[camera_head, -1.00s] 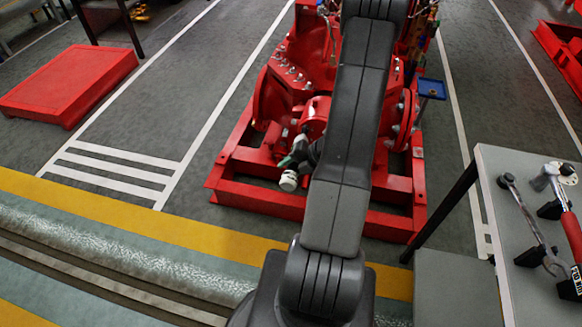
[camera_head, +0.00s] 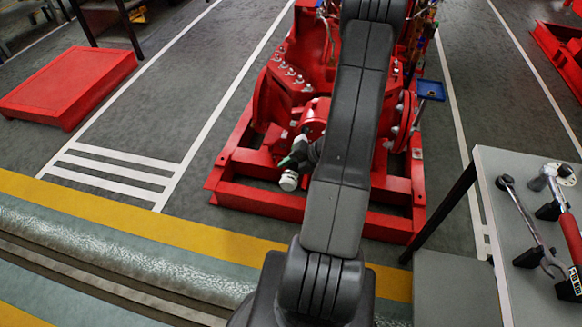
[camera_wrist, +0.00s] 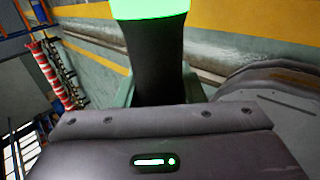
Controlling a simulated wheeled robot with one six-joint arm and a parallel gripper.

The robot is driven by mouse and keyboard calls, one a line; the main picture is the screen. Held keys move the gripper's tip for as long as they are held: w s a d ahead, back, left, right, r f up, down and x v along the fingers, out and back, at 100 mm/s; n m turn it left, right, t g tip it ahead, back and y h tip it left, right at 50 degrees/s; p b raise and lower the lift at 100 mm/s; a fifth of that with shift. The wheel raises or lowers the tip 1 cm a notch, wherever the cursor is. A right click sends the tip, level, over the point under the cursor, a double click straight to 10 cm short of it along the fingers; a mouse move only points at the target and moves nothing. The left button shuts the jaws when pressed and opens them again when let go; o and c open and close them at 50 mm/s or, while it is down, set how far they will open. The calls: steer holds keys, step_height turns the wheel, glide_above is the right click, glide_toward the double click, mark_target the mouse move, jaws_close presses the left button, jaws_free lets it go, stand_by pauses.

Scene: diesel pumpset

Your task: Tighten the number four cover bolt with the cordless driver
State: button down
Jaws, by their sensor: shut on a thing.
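The cordless driver (camera_head: 289,181) shows in the head view low at the front of the red pumpset, with a pale base end and a dark green part. In the wrist view the driver (camera_wrist: 152,60) is a black grip with a bright green band at the top. My gripper (camera_wrist: 158,92) is shut around the black grip, with greenish fingers on both sides. My arm hides much of the pumpset in the head view. Several silvery cover bolts (camera_head: 291,72) sit in a row on the red casing. I cannot tell which is number four, and the driver's tip is not clearly visible.
A red skid frame (camera_head: 262,200) surrounds the pumpset's base. A grey table (camera_head: 492,165) with wrenches stands at the right. A small blue tray (camera_head: 431,89) sticks out right of the pumpset. A red platform (camera_head: 66,86) lies at the left, with clear floor between.

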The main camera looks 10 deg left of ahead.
steer(key=shift+w+r, duration=0.1)
steer(key=shift+w, duration=0.2)
stand_by(1.5)
steer(key=shift+s, duration=0.1)
steer(key=shift+s+b, duration=0.35)
steer(key=shift+s, duration=0.15)
steer(key=shift+s+b, duration=1.05)
steer(key=shift+s, duration=1)
